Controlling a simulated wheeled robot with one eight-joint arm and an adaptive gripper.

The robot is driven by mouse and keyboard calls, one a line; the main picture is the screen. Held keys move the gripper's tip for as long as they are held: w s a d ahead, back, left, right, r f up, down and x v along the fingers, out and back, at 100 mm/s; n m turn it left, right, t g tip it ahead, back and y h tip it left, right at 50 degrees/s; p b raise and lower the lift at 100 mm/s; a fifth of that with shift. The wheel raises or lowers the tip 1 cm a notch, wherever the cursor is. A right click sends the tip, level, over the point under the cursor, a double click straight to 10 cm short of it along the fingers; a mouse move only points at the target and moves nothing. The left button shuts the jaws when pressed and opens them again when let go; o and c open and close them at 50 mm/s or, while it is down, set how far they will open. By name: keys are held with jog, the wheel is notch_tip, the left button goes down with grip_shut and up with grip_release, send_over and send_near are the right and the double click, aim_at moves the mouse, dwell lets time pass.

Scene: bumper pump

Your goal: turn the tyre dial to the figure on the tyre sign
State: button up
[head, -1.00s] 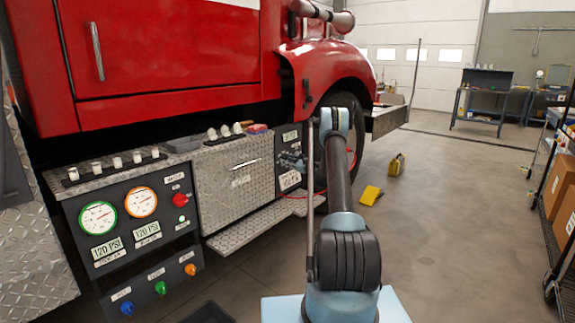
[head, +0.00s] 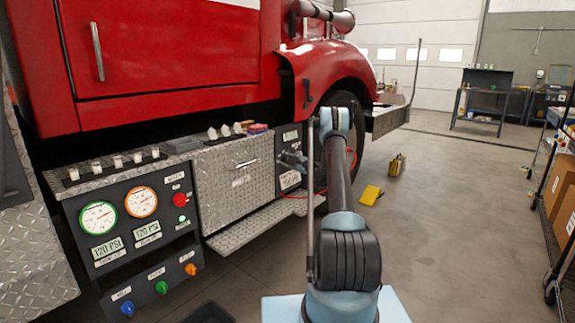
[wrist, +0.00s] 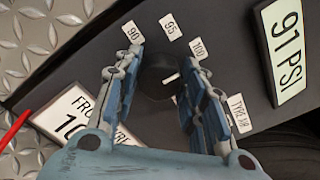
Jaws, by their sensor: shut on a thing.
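The tyre dial (wrist: 156,72) is a dark round knob with a white mark on a black panel in the wrist view. Labels 90, 95 and 100 (wrist: 198,47) stand around its far side. My gripper (wrist: 160,62) has its two fingers on either side of the dial and is shut on it. A tyre display (wrist: 287,48) reads 91 PSI. In the head view my gripper (head: 292,159) is at the small panel before the front wheel, covering the dial.
The pump panel (head: 150,215) with gauges, coloured knobs and 120 PSI displays is at the left. A red hose (wrist: 14,128) lies near the sign.

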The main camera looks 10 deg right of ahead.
jog(key=shift+a, duration=0.1)
jog(key=o, duration=1.1)
jog(key=shift+c, duration=0.2)
jog(key=v, duration=1.2)
